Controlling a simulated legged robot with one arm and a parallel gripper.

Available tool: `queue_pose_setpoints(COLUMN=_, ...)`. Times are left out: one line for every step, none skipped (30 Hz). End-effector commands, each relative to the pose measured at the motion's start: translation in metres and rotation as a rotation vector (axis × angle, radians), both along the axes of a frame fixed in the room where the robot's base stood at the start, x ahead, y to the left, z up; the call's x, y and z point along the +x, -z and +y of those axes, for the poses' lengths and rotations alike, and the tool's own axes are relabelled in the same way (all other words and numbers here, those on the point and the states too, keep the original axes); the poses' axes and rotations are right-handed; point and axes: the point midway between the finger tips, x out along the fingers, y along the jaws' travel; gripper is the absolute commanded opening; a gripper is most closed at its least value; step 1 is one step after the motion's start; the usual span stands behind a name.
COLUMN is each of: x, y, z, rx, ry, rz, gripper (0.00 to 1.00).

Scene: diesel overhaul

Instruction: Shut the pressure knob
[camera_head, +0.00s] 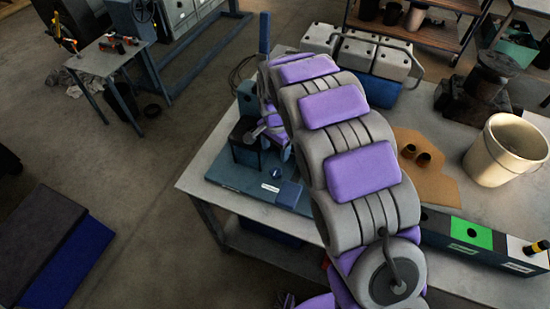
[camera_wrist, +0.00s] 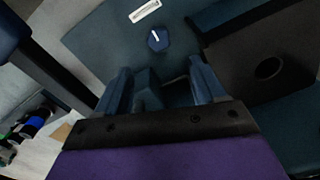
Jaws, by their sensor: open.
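The pressure knob (camera_head: 275,172) is a small dark blue knob on the flat blue base (camera_head: 233,176) of a bench device. In the wrist view the knob (camera_wrist: 157,39) shows a white pointer line, and a white label (camera_wrist: 145,11) lies beside it. My gripper (camera_wrist: 160,80) is open, with its two blue fingers apart. The knob appears beyond the fingertips in the wrist view, and nothing touches it. A blue block-like part (camera_wrist: 147,92) shows between the fingers. In the head view my grey and purple arm hides much of the device and most of my gripper.
A dark upright block (camera_wrist: 262,65) with a round hole stands right of the fingers in the wrist view. The workbench (camera_head: 203,160) also carries a cream bucket (camera_head: 506,150), a brown sheet (camera_head: 425,178) and a long box with a green panel (camera_head: 471,237).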

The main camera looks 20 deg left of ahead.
Motion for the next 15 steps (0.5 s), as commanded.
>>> queue_pose_setpoints(x=0.001, y=-0.012, z=0.000, rx=0.001, ry=0.000, rz=-0.003, gripper=0.69)
queue_pose_setpoints(x=0.001, y=-0.018, z=0.000, rx=0.001, ry=0.000, rz=-0.001, gripper=0.69)
queue_pose_setpoints(x=0.001, y=-0.025, z=0.000, rx=0.000, ry=0.000, rz=-0.001, gripper=0.69)
queue_pose_setpoints(x=0.001, y=-0.030, z=0.000, rx=0.000, ry=0.000, rz=-0.002, gripper=0.69)
queue_pose_setpoints(x=0.002, y=-0.035, z=0.001, rx=0.002, ry=0.000, rz=-0.004, gripper=0.69)
queue_pose_setpoints(x=0.002, y=-0.041, z=0.001, rx=0.001, ry=-0.001, rz=-0.005, gripper=0.69)
queue_pose_setpoints(x=0.002, y=-0.045, z=0.001, rx=0.001, ry=-0.001, rz=-0.005, gripper=0.69)
queue_pose_setpoints(x=0.002, y=-0.048, z=0.001, rx=0.001, ry=-0.001, rz=-0.004, gripper=0.69)
queue_pose_setpoints(x=0.001, y=-0.051, z=0.001, rx=0.000, ry=-0.001, rz=-0.002, gripper=0.69)
queue_pose_setpoints(x=0.001, y=-0.053, z=0.001, rx=-0.001, ry=-0.001, rz=-0.002, gripper=0.69)
queue_pose_setpoints(x=0.001, y=-0.055, z=0.001, rx=0.000, ry=-0.001, rz=-0.001, gripper=0.69)
queue_pose_setpoints(x=0.001, y=-0.056, z=0.001, rx=-0.001, ry=-0.001, rz=-0.001, gripper=0.69)
queue_pose_setpoints(x=0.001, y=-0.057, z=0.001, rx=-0.001, ry=-0.001, rz=-0.001, gripper=0.69)
queue_pose_setpoints(x=0.001, y=-0.057, z=0.001, rx=-0.001, ry=-0.001, rz=-0.001, gripper=0.69)
queue_pose_setpoints(x=0.001, y=-0.058, z=0.001, rx=-0.002, ry=-0.001, rz=0.001, gripper=0.69)
